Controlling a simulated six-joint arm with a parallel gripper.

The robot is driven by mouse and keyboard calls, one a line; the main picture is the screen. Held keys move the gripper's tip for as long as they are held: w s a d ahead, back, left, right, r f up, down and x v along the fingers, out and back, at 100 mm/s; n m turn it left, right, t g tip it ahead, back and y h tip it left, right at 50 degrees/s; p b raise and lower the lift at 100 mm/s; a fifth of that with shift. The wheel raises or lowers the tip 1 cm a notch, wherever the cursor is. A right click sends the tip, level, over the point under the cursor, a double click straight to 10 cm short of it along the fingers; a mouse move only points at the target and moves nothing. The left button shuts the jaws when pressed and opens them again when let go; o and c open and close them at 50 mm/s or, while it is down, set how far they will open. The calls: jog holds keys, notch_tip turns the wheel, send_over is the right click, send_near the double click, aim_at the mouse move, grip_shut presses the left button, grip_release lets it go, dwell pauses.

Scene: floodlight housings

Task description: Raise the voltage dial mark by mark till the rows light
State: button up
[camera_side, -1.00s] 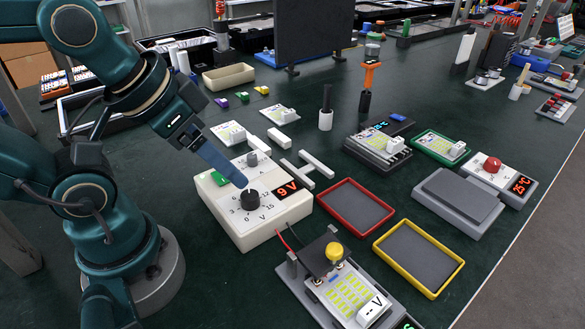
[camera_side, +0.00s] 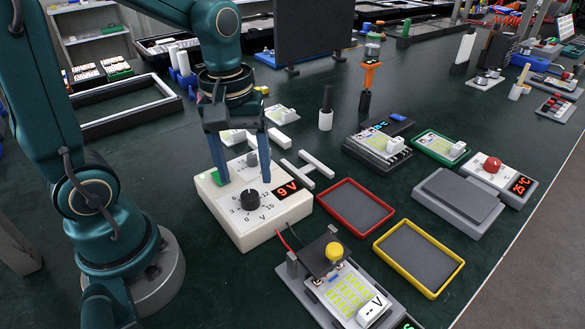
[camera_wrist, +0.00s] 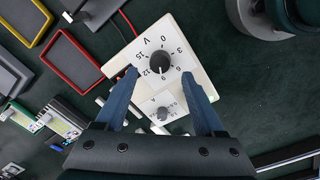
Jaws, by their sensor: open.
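The white power supply (camera_side: 240,228) stands on the dark table with a black voltage dial (camera_side: 251,200), and its red display (camera_side: 288,189) reads 9 V. The dial also shows in the wrist view (camera_wrist: 160,63), with marks from 0 to 15 around it. A smaller grey knob (camera_wrist: 162,113) marked A sits beside it. My gripper (camera_side: 241,182) points down over the supply, open and empty. In the wrist view its fingertips (camera_wrist: 159,75) are on either side of the dial, apart from it. The test board (camera_side: 348,292) carries yellow-green rows and a meter reading "- V"; I cannot tell whether the rows are lit.
A yellow button (camera_side: 334,251) and a dark upright plate stand on the test board, with red and black leads near the supply. A red tray (camera_side: 325,205) and a yellow tray (camera_side: 378,248) lie to the right. White bars (camera_side: 305,172) lie behind the supply.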

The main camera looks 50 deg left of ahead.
aim_at(249, 195)
jog(key=shift+d+f, duration=0.1)
jog(key=shift+f, duration=2.15)
grip_shut()
